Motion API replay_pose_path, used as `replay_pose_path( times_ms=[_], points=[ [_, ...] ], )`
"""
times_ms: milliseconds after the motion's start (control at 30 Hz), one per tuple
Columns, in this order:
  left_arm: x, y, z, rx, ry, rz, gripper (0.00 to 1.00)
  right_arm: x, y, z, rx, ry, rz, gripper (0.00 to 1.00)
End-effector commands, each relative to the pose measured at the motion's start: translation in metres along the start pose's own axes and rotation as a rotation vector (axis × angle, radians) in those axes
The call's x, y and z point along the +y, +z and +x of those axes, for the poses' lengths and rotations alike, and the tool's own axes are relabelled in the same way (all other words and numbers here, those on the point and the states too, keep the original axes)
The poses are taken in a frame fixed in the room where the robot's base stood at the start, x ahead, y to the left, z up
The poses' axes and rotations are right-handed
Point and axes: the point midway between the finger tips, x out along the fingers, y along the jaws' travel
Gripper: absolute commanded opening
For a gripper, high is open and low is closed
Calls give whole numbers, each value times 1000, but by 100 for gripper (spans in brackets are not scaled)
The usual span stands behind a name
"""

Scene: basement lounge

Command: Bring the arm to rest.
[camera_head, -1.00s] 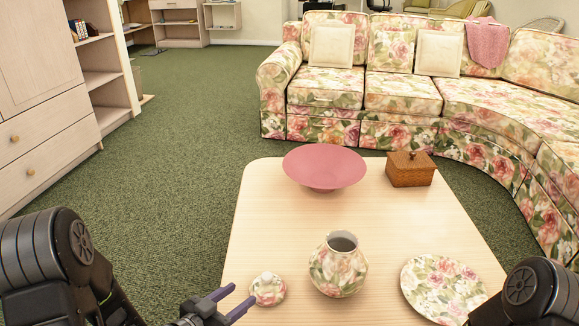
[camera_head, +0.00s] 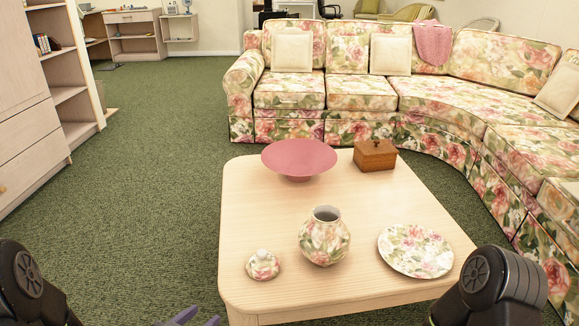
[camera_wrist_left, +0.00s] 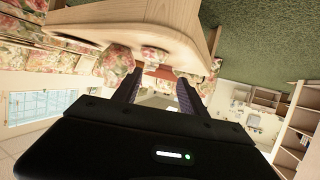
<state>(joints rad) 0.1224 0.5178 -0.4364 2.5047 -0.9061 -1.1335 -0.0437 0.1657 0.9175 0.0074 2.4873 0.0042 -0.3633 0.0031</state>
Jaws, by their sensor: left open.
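My left gripper (camera_head: 190,318) shows at the bottom edge of the head view, mostly cut off by the frame. It is below and to the left of the table's near-left corner, clear of the table. In the left wrist view its two fingers (camera_wrist_left: 158,92) are spread apart with nothing between them. Part of my left arm (camera_head: 28,285) shows at the bottom left. Part of my right arm (camera_head: 490,285) shows at the bottom right, but its gripper is out of view.
The wooden table (camera_head: 240,210) holds a floral jar (camera_head: 324,240), its small floral lid (camera_head: 262,266), a floral plate (camera_head: 415,250), a pink bowl (camera_head: 299,158) and a wooden box (camera_head: 375,155). A floral sofa (camera_head: 340,90) stands behind. Green carpet (camera_head: 150,180) lies open at left.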

Motion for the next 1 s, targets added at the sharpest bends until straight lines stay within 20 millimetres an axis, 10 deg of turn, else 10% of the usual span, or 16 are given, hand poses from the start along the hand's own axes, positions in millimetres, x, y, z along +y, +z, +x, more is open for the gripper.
replay_pose_path(
  times_ms=[467, 1000],
  points=[
    [8, 115, 4, -436, -165, -280, 50, 0, 0, 0, 1, 0, 1, 98],
    [193, 245, -46, -1027, -89, -710, 50, 0, 0, -2, 1, 0, 1, 98]
  ],
)
